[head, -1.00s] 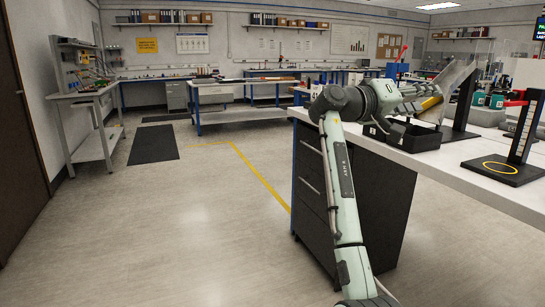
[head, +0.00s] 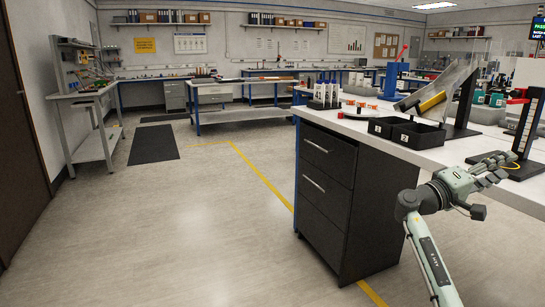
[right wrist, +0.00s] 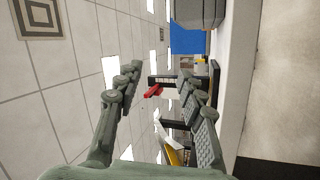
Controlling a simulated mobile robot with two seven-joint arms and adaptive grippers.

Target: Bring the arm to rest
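My right arm comes in from the bottom right in the head view, pale green with dark joints. Its gripper (head: 503,166) is raised near the front edge of the white bench (head: 475,148), at the right. In the right wrist view the two fingers of this gripper (right wrist: 160,74) stand apart with nothing between them, so it is open and empty. A red part (right wrist: 153,90) shows in the gap, but farther off in the background. My left arm and gripper are not in the head view.
Two black bins (head: 405,139) stand near the bench's front edge. A tilted clear chute with a yellow cylinder (head: 432,101) is behind them. A black stand (head: 528,130) is beyond the gripper. A dark drawer cabinet (head: 325,193) is below the bench.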

